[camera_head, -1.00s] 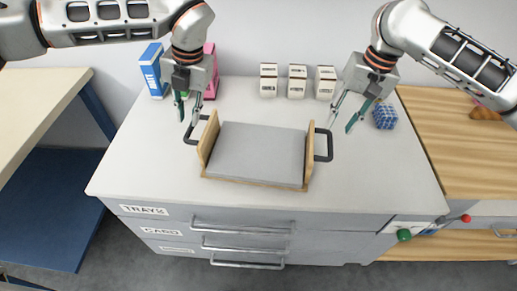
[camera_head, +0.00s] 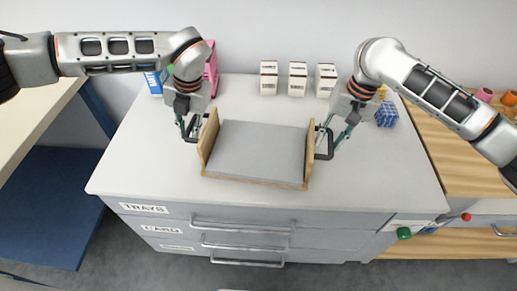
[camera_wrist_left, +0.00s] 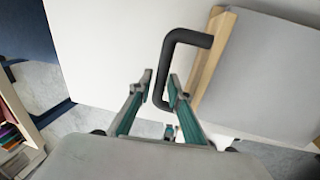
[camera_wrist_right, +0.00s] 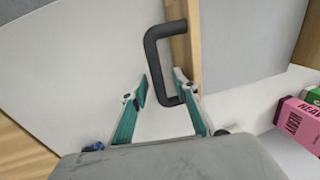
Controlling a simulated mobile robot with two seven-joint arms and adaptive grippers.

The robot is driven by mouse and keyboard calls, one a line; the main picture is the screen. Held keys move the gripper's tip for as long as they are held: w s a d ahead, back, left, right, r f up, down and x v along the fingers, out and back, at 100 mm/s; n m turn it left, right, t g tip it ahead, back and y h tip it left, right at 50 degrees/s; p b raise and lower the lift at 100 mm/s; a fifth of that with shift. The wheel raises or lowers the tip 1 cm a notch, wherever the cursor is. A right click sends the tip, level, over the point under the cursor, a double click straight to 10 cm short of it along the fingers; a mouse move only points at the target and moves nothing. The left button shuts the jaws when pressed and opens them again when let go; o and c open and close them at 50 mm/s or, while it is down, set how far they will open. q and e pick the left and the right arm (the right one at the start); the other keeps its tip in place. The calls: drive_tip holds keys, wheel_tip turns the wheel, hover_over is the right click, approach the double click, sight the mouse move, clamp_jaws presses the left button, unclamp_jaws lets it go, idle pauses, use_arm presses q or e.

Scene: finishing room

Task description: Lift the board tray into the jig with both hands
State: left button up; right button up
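The board tray (camera_head: 310,158), with a grey flat middle and upright wooden ends, rests on the pale cabinet top. A black bar handle sticks out from each end. My left gripper (camera_head: 191,131) is at the left handle; in the left wrist view its open fingers (camera_wrist_left: 161,88) stand on either side of this handle (camera_wrist_left: 166,58). My right gripper (camera_head: 335,133) is at the right handle; in the right wrist view its open fingers (camera_wrist_right: 159,88) straddle this handle (camera_wrist_right: 151,58). Neither looks closed on its bar. I cannot make out a jig.
Three small white boxes (camera_head: 297,80) stand along the back. A pink box (camera_head: 212,68) and a blue box (camera_head: 152,82) are behind my left gripper. A blue patterned cube (camera_head: 386,115) sits right of my right gripper. The cabinet top (camera_head: 240,198) is clear in front of the tray.

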use_arm(q)
clamp_jaws()
use_arm(e)
clamp_jaws()
use_arm(q)
drive_tip(key=shift+w+r, duration=0.1)
use_arm(e)
drive_tip(key=shift+w+r, duration=0.1)
